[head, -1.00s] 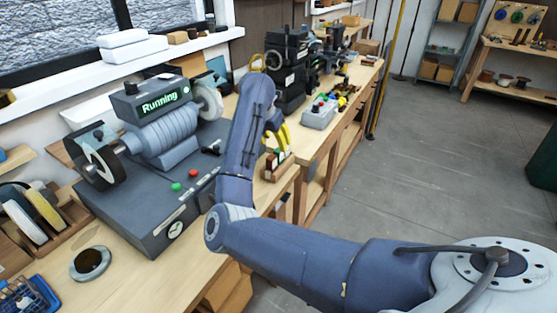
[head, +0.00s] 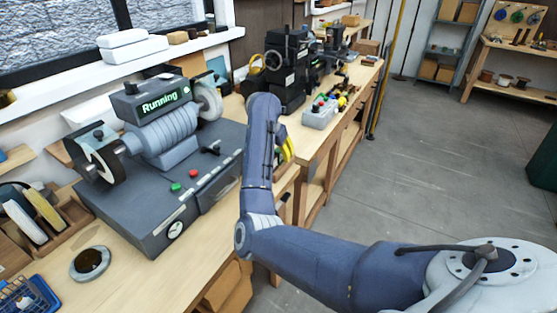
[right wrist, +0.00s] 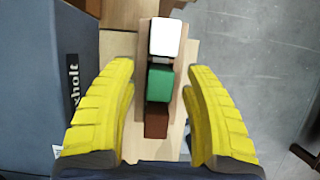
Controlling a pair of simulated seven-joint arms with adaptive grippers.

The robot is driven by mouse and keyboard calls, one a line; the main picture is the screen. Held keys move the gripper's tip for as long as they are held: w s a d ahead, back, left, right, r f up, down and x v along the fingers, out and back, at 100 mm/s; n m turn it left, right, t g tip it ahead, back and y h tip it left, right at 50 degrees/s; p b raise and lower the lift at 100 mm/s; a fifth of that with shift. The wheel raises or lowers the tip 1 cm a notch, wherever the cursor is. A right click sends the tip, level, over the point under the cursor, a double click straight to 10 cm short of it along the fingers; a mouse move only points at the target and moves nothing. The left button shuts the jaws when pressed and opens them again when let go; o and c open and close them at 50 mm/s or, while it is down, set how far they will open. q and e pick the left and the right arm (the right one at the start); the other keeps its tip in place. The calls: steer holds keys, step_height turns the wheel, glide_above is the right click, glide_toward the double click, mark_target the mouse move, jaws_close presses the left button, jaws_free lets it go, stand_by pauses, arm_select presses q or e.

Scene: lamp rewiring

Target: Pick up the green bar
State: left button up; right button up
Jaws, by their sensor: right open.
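The green bar (right wrist: 160,84) shows in the right wrist view, between a white bar (right wrist: 165,38) and a brown bar (right wrist: 156,120) in a narrow wooden rack (right wrist: 143,60). My right gripper (right wrist: 160,72) is open, with its yellow fingers on either side of the rack and apart from the bars. The green bar lies between the fingers, and nothing is held. In the head view, the yellow fingers (head: 287,150) partly show past my right forearm, which hides the rack and bars. My left gripper is not in view.
A grey grinding machine (head: 160,135) with a "Running" display stands left of my right arm on the wooden bench (head: 150,280). A grey box with buttons (head: 320,115) and black machines (head: 285,72) stand farther back. Open floor (head: 440,170) lies to the right.

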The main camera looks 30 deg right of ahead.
steer(key=shift+o, duration=0.2)
jaws_close()
stand_by(0.4)
steer(key=shift+r, duration=0.15)
step_height(320, 180, up, 20)
stand_by(0.8)
